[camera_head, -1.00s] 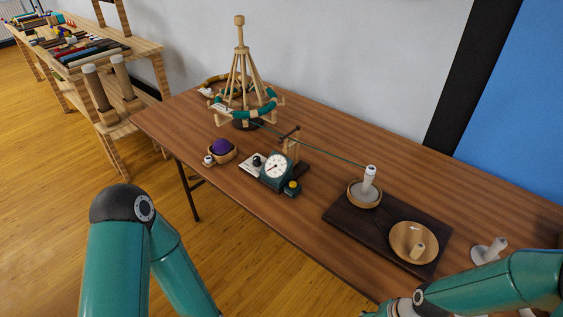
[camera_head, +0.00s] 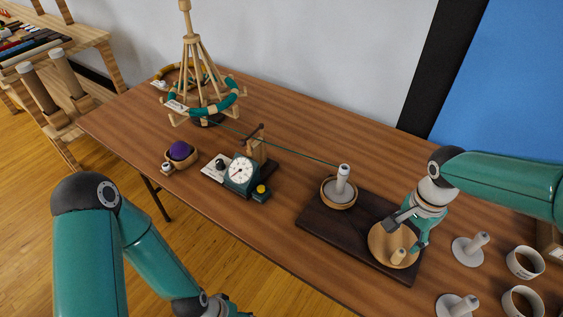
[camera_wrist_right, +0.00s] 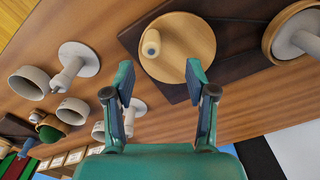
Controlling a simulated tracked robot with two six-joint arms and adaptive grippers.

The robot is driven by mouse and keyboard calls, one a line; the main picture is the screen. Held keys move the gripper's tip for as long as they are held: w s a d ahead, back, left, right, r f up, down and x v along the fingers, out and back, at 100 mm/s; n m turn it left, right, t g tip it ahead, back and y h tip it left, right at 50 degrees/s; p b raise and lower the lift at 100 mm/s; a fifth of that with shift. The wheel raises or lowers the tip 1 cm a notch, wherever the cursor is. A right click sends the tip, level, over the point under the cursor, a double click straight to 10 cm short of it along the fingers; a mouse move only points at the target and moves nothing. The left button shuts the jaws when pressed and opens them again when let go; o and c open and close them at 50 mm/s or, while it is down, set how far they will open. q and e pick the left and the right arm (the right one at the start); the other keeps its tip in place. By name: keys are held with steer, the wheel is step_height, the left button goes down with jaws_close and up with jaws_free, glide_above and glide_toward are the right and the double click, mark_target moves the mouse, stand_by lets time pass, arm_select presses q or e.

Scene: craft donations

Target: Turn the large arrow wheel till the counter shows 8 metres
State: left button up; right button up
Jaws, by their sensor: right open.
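The large arrow wheel (camera_head: 380,241) is a round wooden disc with an upright peg handle (camera_head: 398,256), on a dark board (camera_head: 318,222). It also shows in the right wrist view (camera_wrist_right: 190,40), with its peg (camera_wrist_right: 151,43). My right gripper (camera_head: 408,234) is open and empty above the wheel; in the wrist view its fingertips (camera_wrist_right: 160,72) point at the wheel's rim, apart from the peg. The counter (camera_head: 241,169) is a teal box with a white dial; its reading is too small to tell. My left gripper (camera_head: 238,312) is mostly cut off at the bottom edge.
A teal strand runs from the wooden yarn swift (camera_head: 196,80) past the counter to a pale bobbin (camera_head: 343,180) in a round holder. Grey peg stands (camera_head: 468,249) and pale rings (camera_head: 524,262) stand right of the board. A bowl with a purple ball (camera_head: 180,152) sits left.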

mark_target(401, 251)
steer(key=shift+s+f, duration=0.1)
steer(key=shift+f, duration=0.2)
steer(key=shift+s+d+f+b, duration=0.2)
steer(key=shift+f+b, duration=0.05)
steer(key=shift+b, duration=0.15)
steer(key=shift+s+d+f+b, duration=0.1)
steer(key=shift+f+b, duration=1.1)
steer(key=shift+f, duration=0.7)
steer(key=shift+d+f+b, duration=0.1)
steer(key=shift+f+b, duration=1.1)
steer(key=shift+f, duration=0.65)
